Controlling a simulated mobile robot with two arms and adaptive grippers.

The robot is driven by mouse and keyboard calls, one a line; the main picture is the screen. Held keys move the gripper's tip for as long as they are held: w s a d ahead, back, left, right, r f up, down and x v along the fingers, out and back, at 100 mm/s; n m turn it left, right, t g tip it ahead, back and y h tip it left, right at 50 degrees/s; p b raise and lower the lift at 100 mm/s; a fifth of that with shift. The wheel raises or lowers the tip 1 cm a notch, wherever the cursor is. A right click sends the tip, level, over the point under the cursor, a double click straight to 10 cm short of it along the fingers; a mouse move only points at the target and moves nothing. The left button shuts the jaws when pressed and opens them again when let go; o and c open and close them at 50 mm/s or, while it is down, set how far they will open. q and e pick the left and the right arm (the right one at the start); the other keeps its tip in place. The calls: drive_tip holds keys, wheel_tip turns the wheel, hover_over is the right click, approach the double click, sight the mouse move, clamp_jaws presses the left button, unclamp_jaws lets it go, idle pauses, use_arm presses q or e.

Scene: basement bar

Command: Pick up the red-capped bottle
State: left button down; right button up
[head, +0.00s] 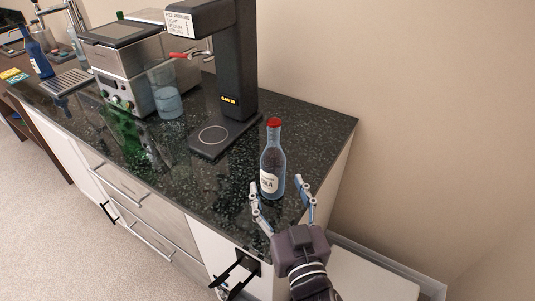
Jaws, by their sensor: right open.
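The red-capped bottle (273,163) stands upright on the dark speckled countertop near its right end. It is clear bluish glass with a pale label that reads in part "OLA". My right gripper (280,197) comes in from below and is open, with its fingers pointing toward the bottle. One finger shows at the lower left of the bottle and the other to its right. The picture does not show clearly whether either finger touches the glass.
A blue bottle (37,55) is at the far left. The wall is close on the right.

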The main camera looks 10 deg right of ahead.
sight(276, 175)
drive_tip(key=w, duration=0.1)
drive_tip(key=w+p, duration=0.1)
drive_tip(key=w, duration=0.1)
drive_tip(key=shift+d+r+p, duration=0.2)
drive_tip(key=shift+r+p, duration=0.05)
drive_tip(key=shift+p, duration=0.05)
drive_tip(key=w, duration=0.3)
drive_tip(key=shift+d+f+p, duration=0.15)
drive_tip(key=shift+f+p, duration=0.05)
drive_tip(key=shift+p, duration=0.2)
drive_tip(key=shift+w+f, duration=0.15)
drive_tip(key=shift+w, duration=0.45)
drive_tip(key=c, duration=1.6)
use_arm(q)
drive_tip(key=shift+g, duration=0.3)
drive_tip(key=s+r, duration=0.1)
drive_tip(key=s, duration=0.1)
drive_tip(key=s+r, duration=0.1)
drive_tip(key=s, duration=0.1)
drive_tip(key=shift+r, duration=0.2)
use_arm(e)
clamp_jaws()
use_arm(q)
drive_tip(key=shift+w, duration=0.1)
use_arm(e)
drive_tip(key=shift+r, duration=0.2)
